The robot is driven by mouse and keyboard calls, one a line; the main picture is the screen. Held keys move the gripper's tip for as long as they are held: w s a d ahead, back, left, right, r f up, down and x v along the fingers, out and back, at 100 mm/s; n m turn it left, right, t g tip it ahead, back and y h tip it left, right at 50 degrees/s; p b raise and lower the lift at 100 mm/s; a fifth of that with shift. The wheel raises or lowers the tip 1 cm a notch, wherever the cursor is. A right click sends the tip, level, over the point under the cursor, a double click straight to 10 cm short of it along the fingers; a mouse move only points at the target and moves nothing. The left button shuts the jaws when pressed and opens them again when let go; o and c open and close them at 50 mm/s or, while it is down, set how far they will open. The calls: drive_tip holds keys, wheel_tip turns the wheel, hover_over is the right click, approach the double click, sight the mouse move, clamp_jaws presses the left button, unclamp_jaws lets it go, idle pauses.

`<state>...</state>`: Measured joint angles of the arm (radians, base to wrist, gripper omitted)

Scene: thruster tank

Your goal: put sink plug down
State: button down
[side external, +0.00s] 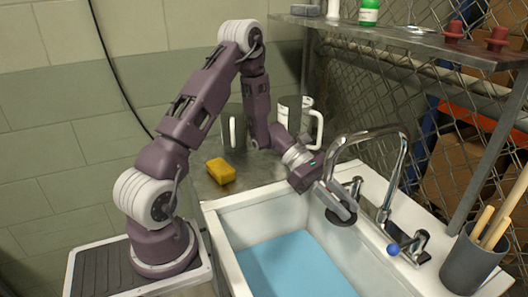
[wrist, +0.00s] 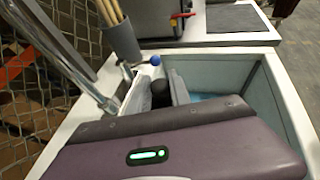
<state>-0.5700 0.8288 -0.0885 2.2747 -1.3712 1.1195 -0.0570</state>
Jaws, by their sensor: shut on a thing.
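The sink plug (side external: 342,219) is a dark round disc in the side external view, held at the sink's back rim near the faucet base. My gripper (side external: 338,203) is shut on it, with the fingers pointing down and right. In the wrist view a dark part of the plug (wrist: 160,90) shows by the grey fingers; my purple wrist housing hides much of the rest. The white sink (side external: 225,240) holds blue water, and the plug is above the water level. I cannot tell whether the plug touches the rim.
A chrome faucet (side external: 408,155) arches close beside my gripper, with a blue-knobbed tap (side external: 393,249) to its right. A grey cup of wooden sticks (side external: 468,265) stands at the right. A yellow sponge (side external: 221,171) and mugs (side external: 290,110) are left of and behind the sink. A shelf (side external: 400,38) hangs above.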

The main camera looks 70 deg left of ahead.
drive_tip(key=s+m+g, duration=0.2)
drive_tip(key=s+d+m+g, duration=0.1)
drive_tip(key=g, duration=0.1)
drive_tip(key=shift+s+d+f+m+h, duration=0.1)
drive_tip(key=shift+s+d+m+h, duration=0.05)
drive_tip(key=shift+s+m+h, duration=0.25)
drive_tip(key=s+a+f+m+g+y, duration=0.5)
drive_tip(key=s+f+m+g, duration=0.1)
drive_tip(key=s+m+g, duration=0.5)
wheel_tip(320, 180, up, 2)
drive_tip(key=m+t+y, duration=0.2)
drive_tip(key=m+y, duration=1.5)
drive_tip(key=y, duration=0.1)
hover_over(258, 172)
drive_tip(key=s+d, duration=0.5)
drive_tip(key=d, duration=0.1)
drive_tip(key=shift+s+a+r, duration=0.1)
drive_tip(key=shift+s+r, duration=0.1)
drive_tip(key=w+a+r+m+t+y, duration=0.3)
drive_tip(key=w+a+r, duration=0.1)
drive_tip(key=w+a, duration=0.1)
drive_tip(key=shift+m+t, duration=0.3)
drive_tip(key=f, duration=1)
drive_tip(key=shift+w+a+f, duration=0.1)
drive_tip(key=shift+w+a, duration=0.05)
drive_tip(key=shift+a, duration=0.1)
